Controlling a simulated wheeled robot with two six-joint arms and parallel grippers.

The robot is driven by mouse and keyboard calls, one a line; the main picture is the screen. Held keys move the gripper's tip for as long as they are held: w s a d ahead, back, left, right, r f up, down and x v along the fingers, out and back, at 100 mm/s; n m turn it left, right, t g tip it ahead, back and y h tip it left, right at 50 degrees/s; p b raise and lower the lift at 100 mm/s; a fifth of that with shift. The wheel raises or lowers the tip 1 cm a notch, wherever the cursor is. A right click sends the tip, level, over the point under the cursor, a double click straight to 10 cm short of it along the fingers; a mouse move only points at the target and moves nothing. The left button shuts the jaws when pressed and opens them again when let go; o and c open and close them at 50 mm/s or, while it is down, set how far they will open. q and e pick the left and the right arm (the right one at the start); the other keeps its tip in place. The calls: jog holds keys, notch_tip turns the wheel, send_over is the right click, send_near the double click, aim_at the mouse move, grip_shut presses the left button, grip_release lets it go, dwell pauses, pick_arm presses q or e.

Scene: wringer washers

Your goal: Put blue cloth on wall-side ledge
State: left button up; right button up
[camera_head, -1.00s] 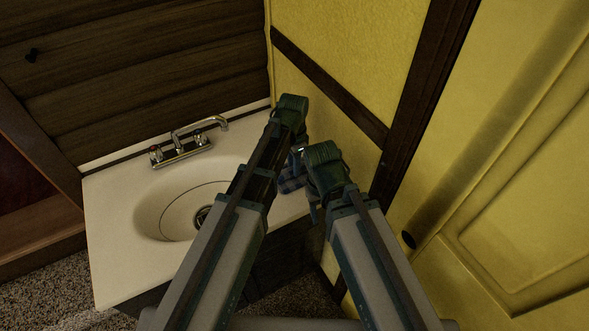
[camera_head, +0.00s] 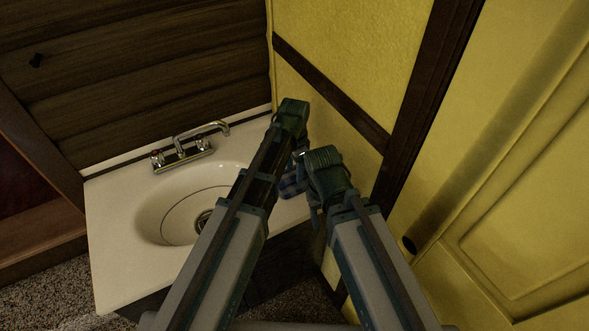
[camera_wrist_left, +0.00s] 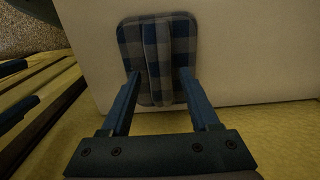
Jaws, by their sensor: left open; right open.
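The blue checked cloth (camera_head: 291,184) lies folded on the right end of the white sink counter (camera_head: 115,225), beside the yellow wall. In the head view it is mostly hidden behind my arms. In the left wrist view the whole cloth (camera_wrist_left: 182,42) shows flat on the white surface, with a raised fold along its middle. My left gripper (camera_head: 292,115) is close by the wall; its open fingers (camera_wrist_left: 159,75) reach to either side of the cloth's fold. I cannot tell if they touch it. My right gripper (camera_head: 324,168) is open to the right of the cloth.
A round sink basin (camera_head: 160,215) with a chrome faucet (camera_head: 185,150) fills the middle of the counter. The yellow wall (camera_head: 350,50) with dark trim rises right behind the grippers. A yellow door (camera_head: 520,220) stands at the right. The counter's front left is clear.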

aim_at(294, 174)
pick_arm(q)
notch_tip(294, 174, up, 12)
jog(key=p, duration=1.2)
jog(key=s+a+n+y, duration=0.1)
jog(key=s+a+n, duration=0.2)
jog(key=s+n, duration=0.4)
jog(key=s, duration=0.9)
jog(key=shift+s+n+b, duration=0.25)
jog(key=shift+n+b, duration=0.05)
jog(key=shift+n, duration=0.1)
